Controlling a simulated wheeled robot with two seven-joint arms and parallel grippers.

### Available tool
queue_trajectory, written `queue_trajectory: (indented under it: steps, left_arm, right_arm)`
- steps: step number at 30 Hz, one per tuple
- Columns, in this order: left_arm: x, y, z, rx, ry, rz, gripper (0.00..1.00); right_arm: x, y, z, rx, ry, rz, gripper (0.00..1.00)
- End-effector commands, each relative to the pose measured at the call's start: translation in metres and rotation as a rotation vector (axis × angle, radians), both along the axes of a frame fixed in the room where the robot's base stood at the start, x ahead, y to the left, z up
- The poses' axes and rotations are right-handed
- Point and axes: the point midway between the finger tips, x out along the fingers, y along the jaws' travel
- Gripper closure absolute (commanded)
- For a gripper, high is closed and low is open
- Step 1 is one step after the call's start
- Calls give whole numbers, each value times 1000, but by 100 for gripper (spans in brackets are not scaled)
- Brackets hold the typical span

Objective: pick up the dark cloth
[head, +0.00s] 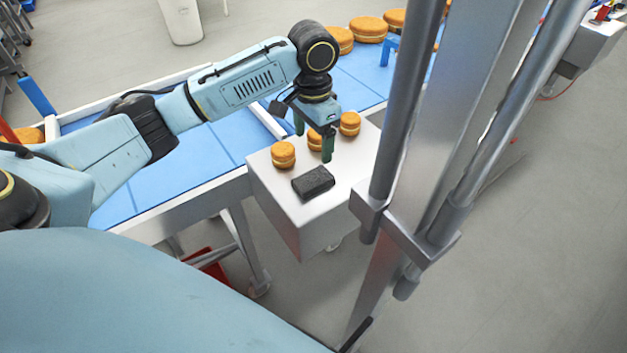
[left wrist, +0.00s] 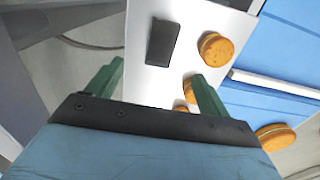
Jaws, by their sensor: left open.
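The dark cloth (head: 313,182) is a small black-grey folded block lying flat on the near part of a white-grey box-like stand (head: 298,215). In the left wrist view the cloth (left wrist: 162,43) lies on the pale top, ahead of the fingers and apart from them. In the left wrist view the fingers (left wrist: 155,85) are spread wide. My right gripper is not in view.
Several filled rounds stand on the stand: one left of the cloth (head: 283,155), one at the back right (head: 350,124), and one close by my gripper (head: 315,139). A blue conveyor (head: 180,165) runs behind, with more rounds (head: 368,29). Grey metal posts (head: 408,100) rise right of the stand.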

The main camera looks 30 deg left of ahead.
Motion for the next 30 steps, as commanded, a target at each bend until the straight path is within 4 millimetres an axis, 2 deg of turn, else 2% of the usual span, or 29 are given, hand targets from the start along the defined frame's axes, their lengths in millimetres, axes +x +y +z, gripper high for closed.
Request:
queue_trajectory:
  steps: [3,9,17,24,30]
  left_arm:
    - [-1,0,-25,-1,6,-1,20]
    - [0,0,-60,0,2,0,20]
    - [1,0,-79,-1,1,-2,20]
    - [5,2,-115,-1,1,-2,20]
    - [6,2,-124,1,-1,-2,20]
  right_arm:
    - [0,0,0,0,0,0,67]
    - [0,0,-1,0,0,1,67]
    - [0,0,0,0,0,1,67]
    - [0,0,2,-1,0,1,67]
    - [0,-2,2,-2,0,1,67]
